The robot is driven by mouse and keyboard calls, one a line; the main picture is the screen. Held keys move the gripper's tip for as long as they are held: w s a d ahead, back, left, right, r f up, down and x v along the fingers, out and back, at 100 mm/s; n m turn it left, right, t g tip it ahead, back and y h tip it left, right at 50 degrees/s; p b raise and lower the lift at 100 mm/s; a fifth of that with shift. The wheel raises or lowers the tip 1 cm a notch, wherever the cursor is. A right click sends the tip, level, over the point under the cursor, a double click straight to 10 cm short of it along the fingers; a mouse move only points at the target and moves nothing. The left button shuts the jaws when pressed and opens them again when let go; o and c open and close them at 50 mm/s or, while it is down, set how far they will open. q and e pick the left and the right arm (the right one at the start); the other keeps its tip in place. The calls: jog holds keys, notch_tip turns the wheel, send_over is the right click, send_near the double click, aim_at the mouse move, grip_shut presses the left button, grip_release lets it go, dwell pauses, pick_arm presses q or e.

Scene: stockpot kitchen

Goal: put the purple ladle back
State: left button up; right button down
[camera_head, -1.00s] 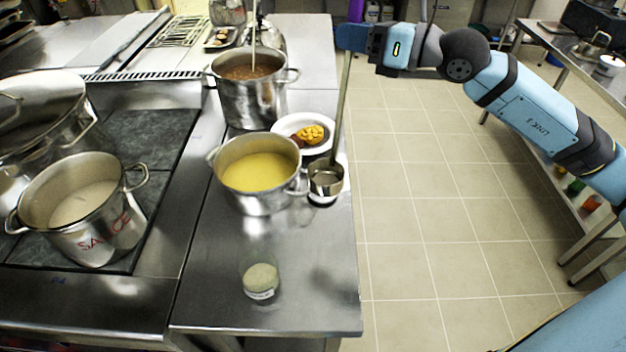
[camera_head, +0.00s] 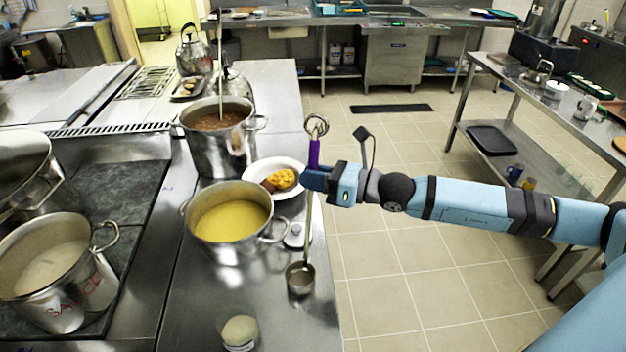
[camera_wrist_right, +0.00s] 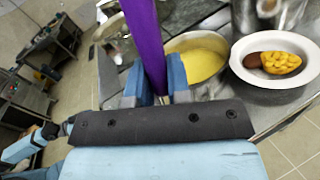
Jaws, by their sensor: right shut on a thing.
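The purple ladle has a purple handle (camera_head: 314,153) with a metal hook at the top, a long thin metal stem and a round metal bowl (camera_head: 300,279). My right gripper (camera_head: 316,180) is shut on the purple handle. In the right wrist view the handle (camera_wrist_right: 146,40) stands between the two blue fingers (camera_wrist_right: 152,88). The ladle hangs upright, bowl down, at the right side of the metal counter (camera_head: 195,300); I cannot tell whether the bowl touches it. My left gripper is not in view.
A pot of yellow soup (camera_head: 230,222) stands left of the ladle, with a brown-filled pot (camera_head: 217,137) behind it. A plate of food (camera_head: 262,168), a small white-topped item (camera_head: 294,236) and a glass jar (camera_head: 238,330) are close by. Tiled floor (camera_head: 390,270) lies right of the counter.

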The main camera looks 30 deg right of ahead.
jog(key=shift+f, duration=0.75)
jog(key=shift+f, duration=0.15)
jog(key=c, duration=1.1)
grip_release()
